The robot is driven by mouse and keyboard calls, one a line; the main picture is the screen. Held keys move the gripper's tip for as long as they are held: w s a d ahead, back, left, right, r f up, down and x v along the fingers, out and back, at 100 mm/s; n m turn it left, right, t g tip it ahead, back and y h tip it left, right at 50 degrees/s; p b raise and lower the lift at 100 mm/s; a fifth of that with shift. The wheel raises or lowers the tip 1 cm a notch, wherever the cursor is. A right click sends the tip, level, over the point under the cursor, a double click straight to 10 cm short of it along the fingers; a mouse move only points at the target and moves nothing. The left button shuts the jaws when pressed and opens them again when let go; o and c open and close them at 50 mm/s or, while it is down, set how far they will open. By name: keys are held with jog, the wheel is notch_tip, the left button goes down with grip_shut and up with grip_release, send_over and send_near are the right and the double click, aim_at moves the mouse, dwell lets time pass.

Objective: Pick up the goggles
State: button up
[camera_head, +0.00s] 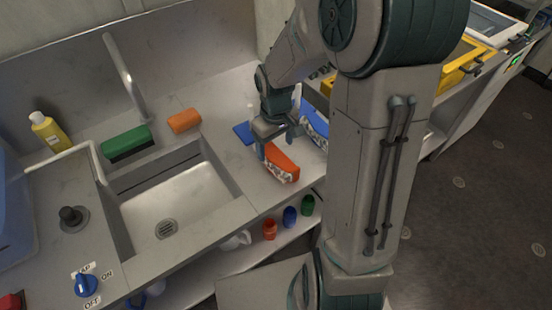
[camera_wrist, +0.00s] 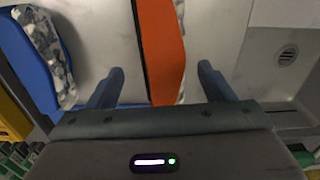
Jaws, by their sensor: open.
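No plainly shaped goggles can be made out. An orange item with a grey-white speckled side (camera_head: 283,168) lies on the steel counter right of the sink. In the wrist view the orange item (camera_wrist: 161,45) runs between my two fingers, with gaps on both sides. My gripper (camera_head: 276,142) is open just over its far end; the fingers (camera_wrist: 161,76) show no grip on it. A similar blue item with a speckled side (camera_head: 315,128) lies to its right, partly hidden by my arm. The blue item also shows at the left of the wrist view (camera_wrist: 38,70).
The sink basin (camera_head: 190,195) and tap (camera_head: 125,75) are to the left. A green brush or sponge (camera_head: 126,142), an orange sponge (camera_head: 184,121) and a yellow bottle (camera_head: 48,132) stand behind it. Red, blue and green small containers (camera_head: 290,216) sit on the shelf below.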

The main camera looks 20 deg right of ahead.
aim_at(276, 154)
jog(key=shift+s+a+f+p, duration=0.1)
jog(key=shift+s+f+p, duration=0.1)
jog(key=shift+f, duration=1.15)
jog(key=shift+s+f+p, duration=0.1)
jog(key=shift+f+p, duration=0.05)
jog(key=shift+f, duration=1.15)
jog(key=c, duration=1.1)
